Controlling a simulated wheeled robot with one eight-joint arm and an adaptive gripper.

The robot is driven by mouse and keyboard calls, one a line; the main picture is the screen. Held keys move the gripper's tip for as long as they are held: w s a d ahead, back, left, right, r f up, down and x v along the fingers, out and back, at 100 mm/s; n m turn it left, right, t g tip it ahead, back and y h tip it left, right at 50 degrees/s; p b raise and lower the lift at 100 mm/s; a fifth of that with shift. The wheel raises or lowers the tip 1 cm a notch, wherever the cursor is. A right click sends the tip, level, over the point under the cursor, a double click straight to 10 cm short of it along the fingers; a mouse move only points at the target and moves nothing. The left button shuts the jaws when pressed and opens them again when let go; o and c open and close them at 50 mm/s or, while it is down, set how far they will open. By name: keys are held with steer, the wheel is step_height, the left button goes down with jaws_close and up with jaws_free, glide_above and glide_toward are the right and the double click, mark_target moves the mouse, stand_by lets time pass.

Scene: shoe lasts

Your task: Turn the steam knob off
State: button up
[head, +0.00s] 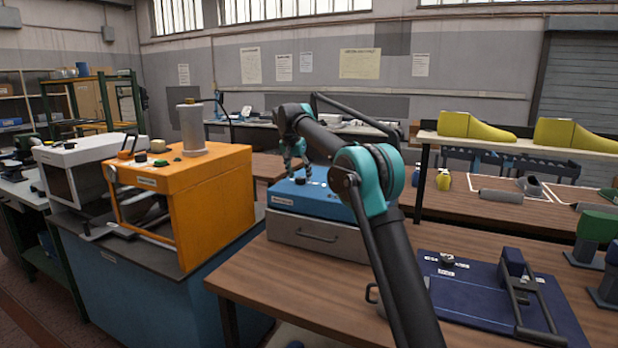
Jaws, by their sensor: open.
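My gripper (297,172) is open and points down over the blue top (330,200) of a grey box with a drawer. A small dark knob (300,181) sits on that blue top, just under and between the fingertips. I cannot tell whether the fingers touch it. The label beside it is too small to read, so I cannot confirm that it is the steam knob. Other dark knobs show on the orange machine (205,200) at the left and on the dark blue panel (480,290) at the right.
The grey drawer box (345,240) stands on a brown wooden table (300,290). A white machine (75,160) is at the far left. Yellow shoe lasts (470,127) lie on a shelf at the right. The dark blue panel has a black lever frame (525,290). Bare tabletop lies in front of the drawer box.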

steer(key=shift+w+d+f, duration=0.1)
steer(key=shift+w+f, duration=0.1)
steer(key=shift+f, duration=0.35)
steer(key=c, duration=1.2)
steer(key=shift+o, duration=0.2)
